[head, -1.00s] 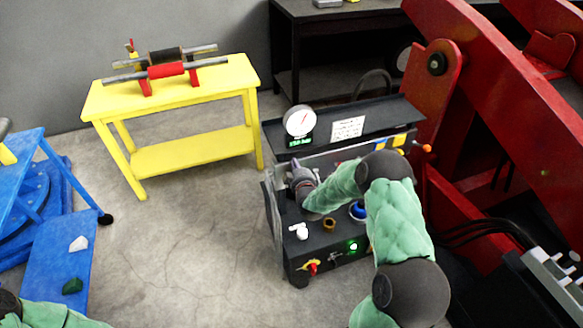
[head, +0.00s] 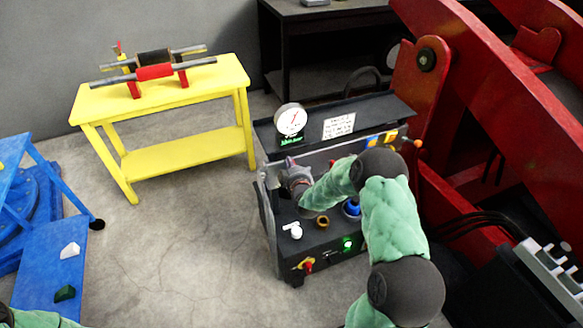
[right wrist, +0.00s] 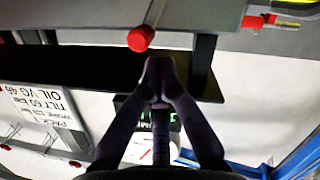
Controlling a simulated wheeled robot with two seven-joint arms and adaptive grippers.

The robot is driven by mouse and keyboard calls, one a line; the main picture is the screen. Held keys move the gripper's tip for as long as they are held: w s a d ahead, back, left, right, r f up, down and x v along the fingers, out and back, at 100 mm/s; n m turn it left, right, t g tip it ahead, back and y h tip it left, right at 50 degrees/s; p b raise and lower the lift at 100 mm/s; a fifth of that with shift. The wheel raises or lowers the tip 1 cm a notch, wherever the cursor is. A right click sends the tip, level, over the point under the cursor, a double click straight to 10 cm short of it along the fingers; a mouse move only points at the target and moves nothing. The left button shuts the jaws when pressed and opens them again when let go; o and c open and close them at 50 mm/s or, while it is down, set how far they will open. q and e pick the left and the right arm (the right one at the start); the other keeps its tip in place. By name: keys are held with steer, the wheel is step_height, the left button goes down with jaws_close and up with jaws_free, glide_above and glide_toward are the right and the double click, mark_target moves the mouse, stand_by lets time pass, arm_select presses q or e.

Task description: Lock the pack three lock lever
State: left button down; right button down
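The power pack (head: 333,268) is a dark box with a round gauge (head: 291,119), a white label (head: 338,125) and a panel of controls. My right gripper (head: 289,163) is over its left part, behind the white fitting and below the gauge. In the right wrist view, the dark fingers (right wrist: 160,68) meet at the tips, with nothing visible between them. A red round knob (right wrist: 141,38) is just beyond the tips, apart from them in the picture. I cannot tell which part is the lock lever; my arm hides some of the panel. My left gripper is out of view.
A yellow bench (head: 152,100) carrying rollers stands at the back left. A red steel frame (head: 490,90) rises close on the right. A blue stand (head: 52,270) is at the left. The pack's top carries a white fitting (head: 293,230). Floor between bench and pack is clear.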

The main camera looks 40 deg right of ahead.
steer(key=v, duration=1.2)
steer(key=shift+w, duration=0.1)
